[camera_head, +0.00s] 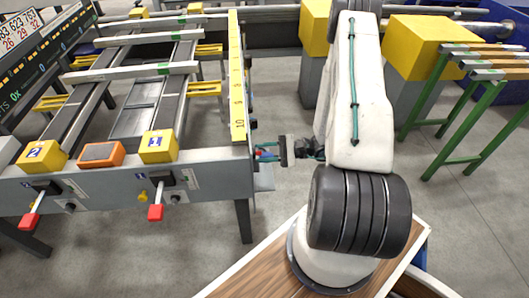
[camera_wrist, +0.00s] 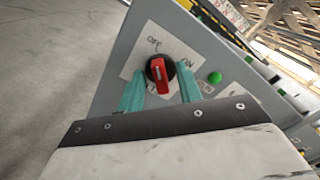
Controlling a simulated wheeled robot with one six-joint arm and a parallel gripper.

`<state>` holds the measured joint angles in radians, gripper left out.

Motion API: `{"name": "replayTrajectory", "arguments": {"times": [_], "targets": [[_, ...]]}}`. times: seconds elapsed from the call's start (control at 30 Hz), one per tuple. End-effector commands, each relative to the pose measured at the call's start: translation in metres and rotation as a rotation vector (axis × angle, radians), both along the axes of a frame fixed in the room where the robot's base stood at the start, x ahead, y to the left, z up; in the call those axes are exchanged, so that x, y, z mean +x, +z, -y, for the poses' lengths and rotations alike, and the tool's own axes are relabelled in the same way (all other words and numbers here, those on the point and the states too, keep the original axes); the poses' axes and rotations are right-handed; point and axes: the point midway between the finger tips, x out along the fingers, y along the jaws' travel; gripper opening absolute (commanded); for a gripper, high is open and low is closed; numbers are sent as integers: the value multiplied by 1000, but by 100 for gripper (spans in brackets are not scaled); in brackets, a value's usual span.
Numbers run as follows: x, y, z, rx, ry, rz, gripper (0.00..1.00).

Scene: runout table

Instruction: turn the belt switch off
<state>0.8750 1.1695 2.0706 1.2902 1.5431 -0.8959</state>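The belt switch (camera_wrist: 159,75) is a round black knob with a red bar handle, on a white label on a grey panel. The label reads OFF at upper left and ON at right. The red bar stands nearly upright in the wrist view. My gripper (camera_wrist: 162,82) is open, with one teal finger on each side of the knob and the red bar between them, not clamped. In the head view my gripper (camera_head: 265,152) reaches left to the end face of the grey table (camera_head: 215,180), where the switch is mostly hidden.
A green button (camera_wrist: 215,77) sits right of the switch. Levers with red grips (camera_head: 155,212) and yellow blocks (camera_head: 158,147) line the table's front. A green-legged rack (camera_head: 440,120) and yellow blocks (camera_head: 425,45) stand at right. Floor beneath my gripper is clear.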

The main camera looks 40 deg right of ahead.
Motion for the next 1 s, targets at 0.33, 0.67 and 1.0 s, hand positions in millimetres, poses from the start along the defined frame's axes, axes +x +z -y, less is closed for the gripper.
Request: {"name": "replayTrajectory", "arguments": {"times": [0.33, 0.67, 1.0], "targets": [[-17, 0, 27, -1, -5, 0, 35], [-42, 0, 63, 0, -3, 0, 35], [-44, 0, 66, 0, -1, 0, 35]]}}
